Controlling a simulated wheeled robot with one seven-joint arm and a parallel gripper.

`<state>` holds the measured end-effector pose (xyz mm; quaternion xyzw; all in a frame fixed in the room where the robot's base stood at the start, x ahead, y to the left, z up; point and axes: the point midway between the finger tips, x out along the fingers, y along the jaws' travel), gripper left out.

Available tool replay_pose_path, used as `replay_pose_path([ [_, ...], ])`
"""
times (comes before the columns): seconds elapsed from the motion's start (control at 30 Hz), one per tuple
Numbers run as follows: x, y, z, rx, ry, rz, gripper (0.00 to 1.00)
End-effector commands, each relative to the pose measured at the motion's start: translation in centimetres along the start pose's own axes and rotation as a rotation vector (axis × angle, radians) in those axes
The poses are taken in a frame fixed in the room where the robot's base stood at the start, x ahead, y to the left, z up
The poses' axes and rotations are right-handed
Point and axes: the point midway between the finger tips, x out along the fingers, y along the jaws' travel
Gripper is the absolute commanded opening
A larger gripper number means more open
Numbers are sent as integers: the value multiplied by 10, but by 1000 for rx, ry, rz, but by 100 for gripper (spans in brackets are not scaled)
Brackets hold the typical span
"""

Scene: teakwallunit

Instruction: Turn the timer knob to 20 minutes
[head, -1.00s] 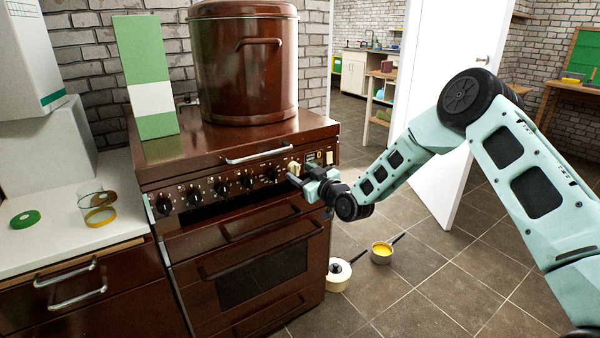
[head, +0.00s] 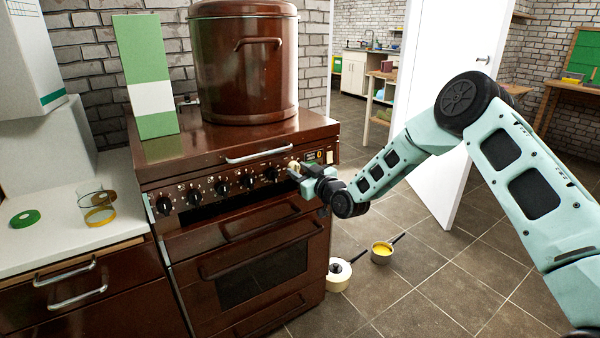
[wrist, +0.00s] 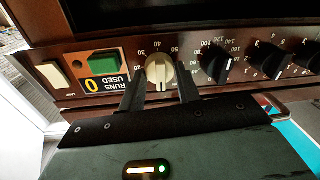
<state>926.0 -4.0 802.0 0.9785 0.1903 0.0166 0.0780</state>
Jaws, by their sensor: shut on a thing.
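The cream timer knob (wrist: 160,70) sits on the brown stove's control panel, inside a ring of numbers. In the head view the knob (head: 293,166) is small and partly hidden by my gripper (head: 297,174). In the wrist view the dark fingers of my gripper (wrist: 159,84) reach up to either side of the knob's lower part and are shut on it. The knob's raised ridge stands nearly upright in that picture. I cannot tell which number it points to.
Several black knobs (wrist: 216,64) run along the panel beside the timer knob. A green button (wrist: 104,61), a counter reading 0 and a cream switch (wrist: 53,74) are on its other side. A big brown pot (head: 247,75) stands on the stove. Two pans are on the floor.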

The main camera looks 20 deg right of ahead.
Motion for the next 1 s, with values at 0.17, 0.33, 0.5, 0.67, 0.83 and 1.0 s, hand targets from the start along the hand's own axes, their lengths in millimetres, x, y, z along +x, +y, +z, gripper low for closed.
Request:
replay_pose_path([
  [0.17,0,0,2,89,7,0,10],
  [0.33,0,0,3,224,16,3,10],
  [0.5,0,0,4,385,26,5,10],
  [0.67,0,0,4,537,36,7,10],
  [0.83,0,0,4,699,47,9,10],
  [1.0,0,0,4,860,59,12,10],
])
